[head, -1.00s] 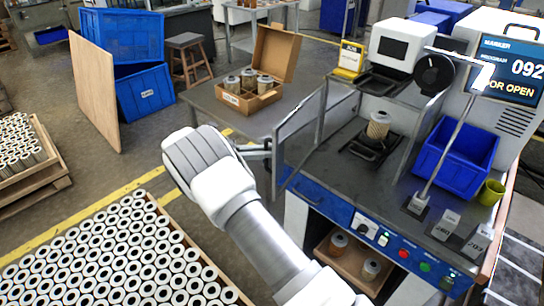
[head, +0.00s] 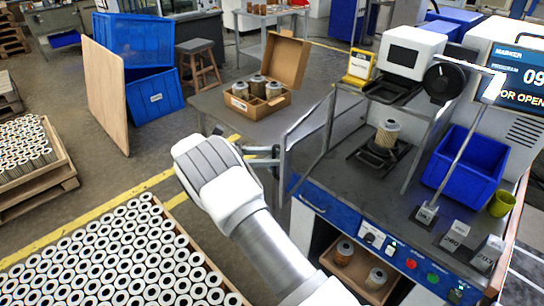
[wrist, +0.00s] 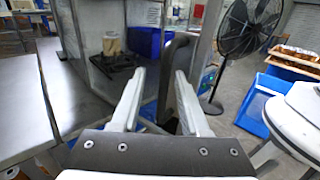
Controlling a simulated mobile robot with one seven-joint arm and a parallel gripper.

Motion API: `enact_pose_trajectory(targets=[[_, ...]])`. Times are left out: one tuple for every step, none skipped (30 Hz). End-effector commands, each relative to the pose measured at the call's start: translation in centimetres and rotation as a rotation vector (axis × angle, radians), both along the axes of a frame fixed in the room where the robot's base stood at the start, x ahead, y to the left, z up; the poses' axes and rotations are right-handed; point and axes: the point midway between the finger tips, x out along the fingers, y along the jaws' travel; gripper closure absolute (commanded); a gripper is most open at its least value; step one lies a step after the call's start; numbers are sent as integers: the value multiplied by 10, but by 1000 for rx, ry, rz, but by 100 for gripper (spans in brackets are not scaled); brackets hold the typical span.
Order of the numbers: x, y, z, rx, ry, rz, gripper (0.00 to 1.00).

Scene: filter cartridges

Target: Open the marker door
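The marker door is a clear framed panel (head: 304,137) standing swung out at the left of the marker's bay, and the screen (head: 518,78) reads "OR OPEN", cut off by the lamp. My gripper (head: 273,158) is at the door's outer left edge. In the wrist view my gripper (wrist: 160,74) has its two pale fingers apart. A dark grey upright bar, seemingly the door handle (wrist: 177,62), shows between them, closer to the right finger; whether it touches is unclear. A filter cartridge (head: 387,134) stands on the fixture inside the bay and also shows in the wrist view (wrist: 111,43).
A blue bin (head: 464,170), a green cup (head: 501,203) and small labelled blocks sit on the marker's bench. A table with an open carton (head: 258,106) stands behind my gripper. A tray of many cartridges (head: 120,262) lies front left. A fan (wrist: 244,28) stands right in the wrist view.

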Motion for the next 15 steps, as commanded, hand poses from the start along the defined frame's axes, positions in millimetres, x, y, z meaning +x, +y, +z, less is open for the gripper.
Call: enact_pose_trajectory(targets=[[0,0,0,0,0,0,55],[0,0,0,0,0,0,55],[0,0,0,0,0,0,55],[0,0,0,0,0,0,55],[0,1,0,0,0,1,55],[0,2,0,1,-1,1,55],[0,4,-1,1,-1,2,55],[1,6,-1,1,-1,2,55],[1,10,-1,0,-2,2,55],[1,13,-1,0,-2,2,55],[1,17,-1,0,-3,2,55],[1,23,-1,1,-2,3,55],[1,28,-1,1,-2,3,55],[1,32,-1,0,-3,3,55],[1,38,-1,0,-3,4,55]])
